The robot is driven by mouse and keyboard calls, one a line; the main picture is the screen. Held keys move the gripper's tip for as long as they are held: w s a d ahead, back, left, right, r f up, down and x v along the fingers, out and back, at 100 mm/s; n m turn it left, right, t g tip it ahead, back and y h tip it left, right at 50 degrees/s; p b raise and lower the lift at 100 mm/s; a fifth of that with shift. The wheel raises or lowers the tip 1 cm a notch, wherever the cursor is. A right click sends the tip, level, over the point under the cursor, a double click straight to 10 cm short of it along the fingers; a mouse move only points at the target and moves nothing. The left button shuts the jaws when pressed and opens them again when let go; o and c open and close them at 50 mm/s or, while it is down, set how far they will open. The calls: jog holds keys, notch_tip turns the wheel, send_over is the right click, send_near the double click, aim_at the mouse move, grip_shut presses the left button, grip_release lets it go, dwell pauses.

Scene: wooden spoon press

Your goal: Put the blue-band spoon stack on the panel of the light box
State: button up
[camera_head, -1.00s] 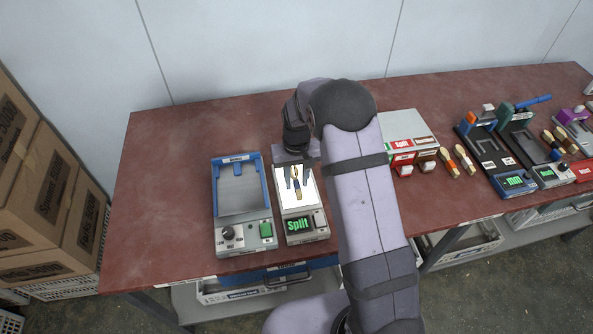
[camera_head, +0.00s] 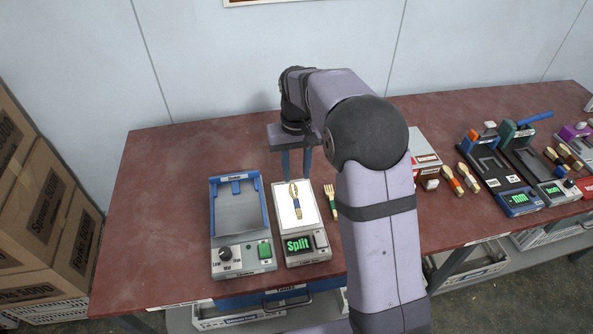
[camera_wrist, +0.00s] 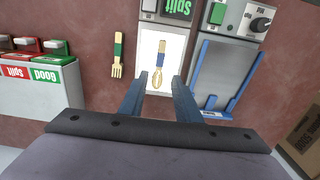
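A wooden spoon with a blue band (camera_head: 295,200) lies on the lit white panel of the light box (camera_head: 283,217). It also shows in the wrist view (camera_wrist: 158,62), bowl toward my gripper. I cannot tell how many spoons are stacked there. The box's display (camera_head: 298,244) reads "Split" in green. My gripper (camera_head: 296,175) is open and empty, its blue fingers apart above the far end of the panel. In the wrist view (camera_wrist: 157,82) nothing is between the fingertips.
A green-band fork (camera_head: 330,202) lies on the table right of the light box. A blue-railed tray device (camera_head: 239,263) stands close on the left. The table's left is clear.

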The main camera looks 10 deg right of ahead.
jog(key=s+d+f, duration=0.1)
jog(key=s+f, duration=0.1)
jog(key=s, duration=1)
jog(key=s+d+f, duration=0.1)
jog(key=s, duration=1.1)
jog(key=shift+s+d+f, duration=0.25)
jog(key=shift+s+f, duration=0.15)
